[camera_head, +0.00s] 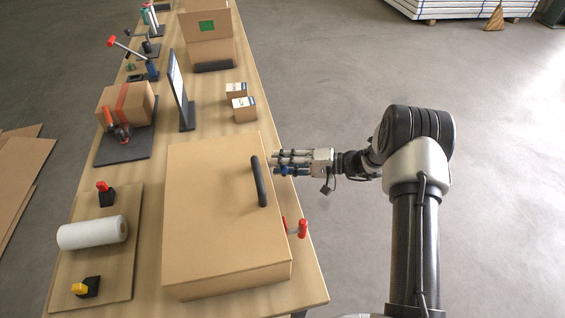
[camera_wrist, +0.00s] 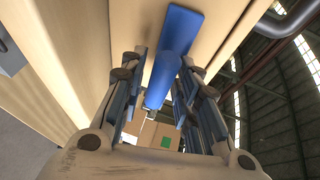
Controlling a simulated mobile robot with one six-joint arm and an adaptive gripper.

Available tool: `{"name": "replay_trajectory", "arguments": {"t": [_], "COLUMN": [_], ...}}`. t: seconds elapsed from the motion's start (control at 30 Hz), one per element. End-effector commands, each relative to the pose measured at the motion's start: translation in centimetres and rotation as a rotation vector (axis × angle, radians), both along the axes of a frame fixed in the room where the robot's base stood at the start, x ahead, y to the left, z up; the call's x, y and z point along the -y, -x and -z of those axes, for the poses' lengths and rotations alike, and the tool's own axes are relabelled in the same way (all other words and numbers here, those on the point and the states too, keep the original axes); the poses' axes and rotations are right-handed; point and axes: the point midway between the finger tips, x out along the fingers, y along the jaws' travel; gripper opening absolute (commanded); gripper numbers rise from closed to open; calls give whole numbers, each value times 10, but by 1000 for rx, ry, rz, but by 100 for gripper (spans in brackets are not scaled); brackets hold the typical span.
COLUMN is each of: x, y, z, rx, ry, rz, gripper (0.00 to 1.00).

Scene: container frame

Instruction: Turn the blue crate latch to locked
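The large cardboard crate (camera_head: 222,215) stands on the long wooden table with its lid flat. In the wrist view my gripper (camera_wrist: 162,72) is open, with fingers on both sides of the blue handle. Contact cannot be told.
A red latch handle (camera_head: 302,228) sticks out from the crate's near right side. A dark bar handle (camera_head: 259,181) is on the lid. Two small boxes (camera_head: 244,109) and a dark upright panel (camera_head: 180,90) stand behind the crate.

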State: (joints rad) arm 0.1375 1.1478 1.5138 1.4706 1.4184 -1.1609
Motion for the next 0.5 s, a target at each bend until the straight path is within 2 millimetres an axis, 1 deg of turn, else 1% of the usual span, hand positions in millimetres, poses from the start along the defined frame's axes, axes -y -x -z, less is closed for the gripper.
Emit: {"name": "replay_trajectory", "arguments": {"t": [0.03, 0.37, 0.4, 0.5], "x": [0, 0, 0, 0], "y": [0, 0, 0, 0], "z": [0, 1, 1, 1], "rx": [0, 0, 0, -1], "ry": [0, 1, 1, 2], "rz": [0, 0, 0, 0], "gripper": [23, 1, 0, 0]}}
